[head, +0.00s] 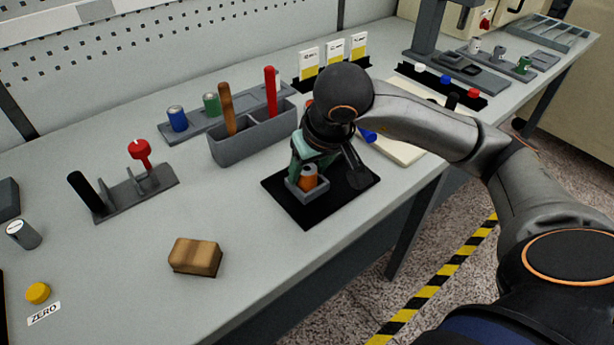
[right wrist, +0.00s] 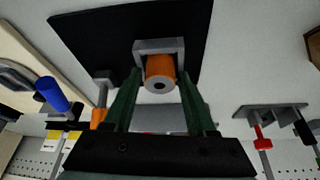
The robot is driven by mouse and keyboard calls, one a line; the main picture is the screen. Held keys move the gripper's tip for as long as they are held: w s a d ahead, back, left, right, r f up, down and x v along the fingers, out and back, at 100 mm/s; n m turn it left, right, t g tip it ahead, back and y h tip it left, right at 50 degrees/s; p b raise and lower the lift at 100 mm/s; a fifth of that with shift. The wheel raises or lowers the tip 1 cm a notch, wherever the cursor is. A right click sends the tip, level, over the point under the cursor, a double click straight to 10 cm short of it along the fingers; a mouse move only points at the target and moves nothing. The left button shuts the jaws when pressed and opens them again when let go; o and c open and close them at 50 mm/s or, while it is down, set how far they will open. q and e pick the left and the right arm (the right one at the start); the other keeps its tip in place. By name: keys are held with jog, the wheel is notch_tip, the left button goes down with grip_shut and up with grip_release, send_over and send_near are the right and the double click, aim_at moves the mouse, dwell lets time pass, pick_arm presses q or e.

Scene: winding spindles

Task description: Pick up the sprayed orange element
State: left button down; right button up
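The orange element (head: 309,176) is a short orange cylinder with a hole in its end face. It sits in a small grey holder (head: 307,192) on a black mat (head: 346,197). In the right wrist view the orange element (right wrist: 160,70) shows between the green fingers of my right gripper (right wrist: 160,82), with the grey holder (right wrist: 159,44) around its far side. The fingers are apart, with a gap visible on each side of the element. In the head view my right gripper (head: 309,160) is just above and behind the holder. My left gripper is not in view.
A grey bin (head: 250,137) with brown and red handled tools stands behind the mat. A wooden block (head: 195,256) lies in front left. A grey rack (head: 135,192) with a red-topped tool stands at left. The bench front edge is close to the mat.

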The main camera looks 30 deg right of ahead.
grip_shut()
jog(key=shift+r, duration=0.2)
dwell(0.3)
